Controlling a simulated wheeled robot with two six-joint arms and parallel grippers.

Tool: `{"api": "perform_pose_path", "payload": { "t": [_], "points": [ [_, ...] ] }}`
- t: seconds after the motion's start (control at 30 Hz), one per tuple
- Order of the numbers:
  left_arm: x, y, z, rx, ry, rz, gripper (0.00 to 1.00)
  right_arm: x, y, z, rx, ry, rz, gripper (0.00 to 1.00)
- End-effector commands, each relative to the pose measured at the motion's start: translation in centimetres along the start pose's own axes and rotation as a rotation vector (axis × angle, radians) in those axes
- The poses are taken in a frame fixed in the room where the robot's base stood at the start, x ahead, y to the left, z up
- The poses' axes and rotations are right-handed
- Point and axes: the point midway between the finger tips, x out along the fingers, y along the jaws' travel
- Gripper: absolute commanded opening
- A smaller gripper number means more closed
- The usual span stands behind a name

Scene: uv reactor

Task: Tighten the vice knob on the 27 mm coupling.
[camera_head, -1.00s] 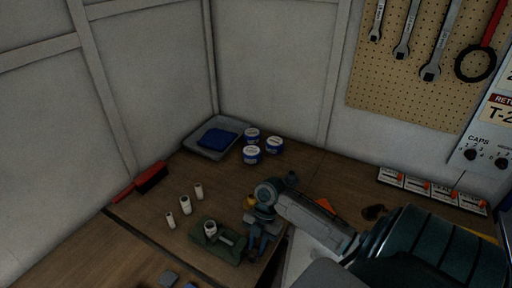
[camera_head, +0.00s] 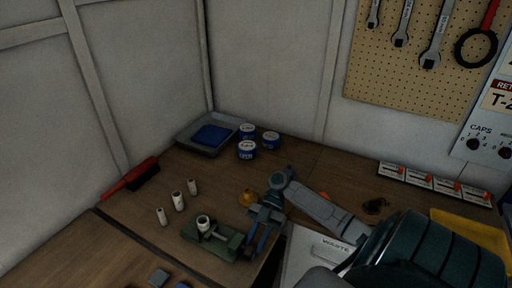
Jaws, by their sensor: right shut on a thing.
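The green vice (camera_head: 219,241) stands near the bench's front edge. A pale, short coupling (camera_head: 204,222) stands upright at its left part; whether the jaws touch it is too small to tell. My right gripper (camera_head: 259,238) points down at the vice's right end, its blue fingers shut on the vice knob, which they mostly hide. Three pale cylinders stand left of the vice: a short one (camera_head: 161,216), a wider one (camera_head: 178,201) and one further back (camera_head: 193,187). My left gripper does not show.
A red brush (camera_head: 131,180) lies at the left edge. A grey tray with a blue cloth (camera_head: 211,135) and three blue-and-white tubs (camera_head: 247,150) stand at the back. A small amber object (camera_head: 247,198) is just behind my right gripper.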

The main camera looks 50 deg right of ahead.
Motion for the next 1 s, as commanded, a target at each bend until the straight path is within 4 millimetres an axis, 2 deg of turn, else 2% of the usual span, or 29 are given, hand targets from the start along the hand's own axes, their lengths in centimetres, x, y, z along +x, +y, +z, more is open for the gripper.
{"api": "perform_pose_path", "payload": {
  "t": [0.5, 0.53, 0.57, 0.87, 1.0],
  "points": [
    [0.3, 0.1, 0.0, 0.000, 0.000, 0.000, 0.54, 0.3, -0.2, 0.3, 0.005, 0.018, -0.003, 0.00],
    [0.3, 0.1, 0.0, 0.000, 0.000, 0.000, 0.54, 0.3, -0.2, 0.3, 0.005, 0.018, -0.003, 0.29],
    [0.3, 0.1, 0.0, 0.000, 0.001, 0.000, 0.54, 0.3, -0.1, 0.3, 0.005, 0.018, -0.002, 0.32],
    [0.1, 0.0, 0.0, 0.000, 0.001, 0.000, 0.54, 0.1, -0.1, 0.1, 0.002, 0.013, -0.001, 0.32],
    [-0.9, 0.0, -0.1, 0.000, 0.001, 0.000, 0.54, -0.1, -0.1, -0.5, 0.000, -0.035, -0.002, 0.32]
  ]
}}
